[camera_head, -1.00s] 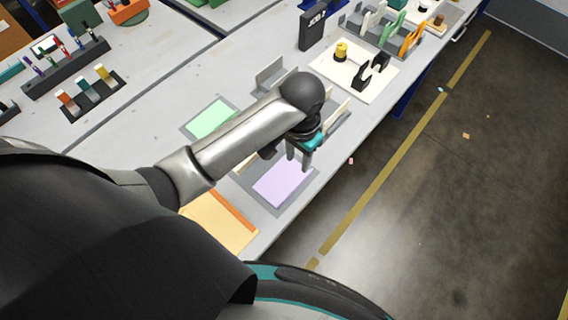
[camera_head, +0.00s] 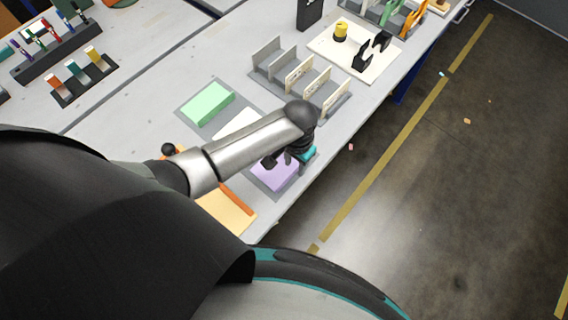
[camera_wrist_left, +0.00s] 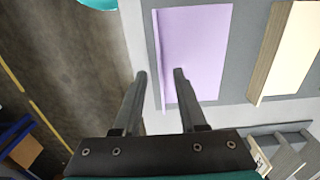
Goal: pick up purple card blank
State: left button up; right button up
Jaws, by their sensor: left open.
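The purple card blank (camera_head: 272,172) lies on a grey mat near the table's front edge, partly hidden by my left arm in the head view. In the left wrist view the purple card blank (camera_wrist_left: 196,50) lies ahead of the fingers, with its near left edge closest to them. My left gripper (camera_wrist_left: 160,74) is open and empty, with one finger over the card's side and the other over the table edge; whether either touches is unclear. In the head view my left gripper (camera_head: 290,160) points down over the card's right part. My right gripper is not in view.
A green card stack (camera_head: 208,103), a cream card (camera_head: 238,124) and an orange card (camera_head: 228,212) lie near the purple one. A slotted rack with upright cards (camera_head: 300,78) stands further right. The floor (camera_wrist_left: 60,60) shows beyond the table edge.

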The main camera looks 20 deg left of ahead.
pick_arm(q)
jog(key=shift+f, duration=0.95)
grip_shut()
